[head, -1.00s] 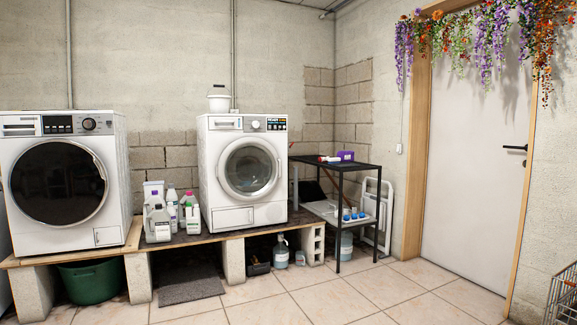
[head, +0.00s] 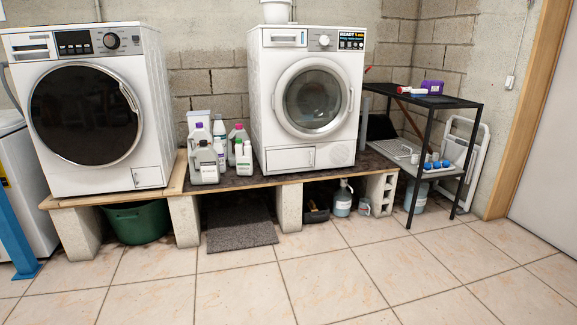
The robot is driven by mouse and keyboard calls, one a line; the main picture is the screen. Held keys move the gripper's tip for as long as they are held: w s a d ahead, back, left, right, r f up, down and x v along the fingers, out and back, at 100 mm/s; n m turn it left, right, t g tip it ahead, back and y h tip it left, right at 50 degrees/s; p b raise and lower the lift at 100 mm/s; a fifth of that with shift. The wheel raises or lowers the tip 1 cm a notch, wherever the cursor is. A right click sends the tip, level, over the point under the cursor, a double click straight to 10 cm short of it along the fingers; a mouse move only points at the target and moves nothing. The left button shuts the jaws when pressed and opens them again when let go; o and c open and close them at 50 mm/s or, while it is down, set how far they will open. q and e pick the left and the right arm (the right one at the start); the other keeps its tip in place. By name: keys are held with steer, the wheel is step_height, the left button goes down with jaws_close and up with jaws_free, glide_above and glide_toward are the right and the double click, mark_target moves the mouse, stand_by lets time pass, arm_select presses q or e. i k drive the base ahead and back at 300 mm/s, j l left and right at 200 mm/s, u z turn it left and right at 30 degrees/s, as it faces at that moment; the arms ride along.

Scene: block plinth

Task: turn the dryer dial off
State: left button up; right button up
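Two white front-loading machines stand on a raised wooden platform. The left machine (head: 150,100) has a dark door, a small black panel and a round dark dial (head: 112,40) at its top right. I cannot tell for certain which one is the dryer, nor read where either dial points. Neither of my grippers shows in the head view.
Bottles (head: 204,160) stand between the machines. A grey mat (head: 240,233), a green tub (head: 138,222) and concrete blocks (head: 290,207) are under the platform's front edge. A black metal shelf (head: 430,101) stands at right. A blue post (head: 14,232) is at far left. The tiled floor in front is clear.

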mark_target(323, 40)
steer(key=i+u, duration=0.15)
steer(key=i, duration=2)
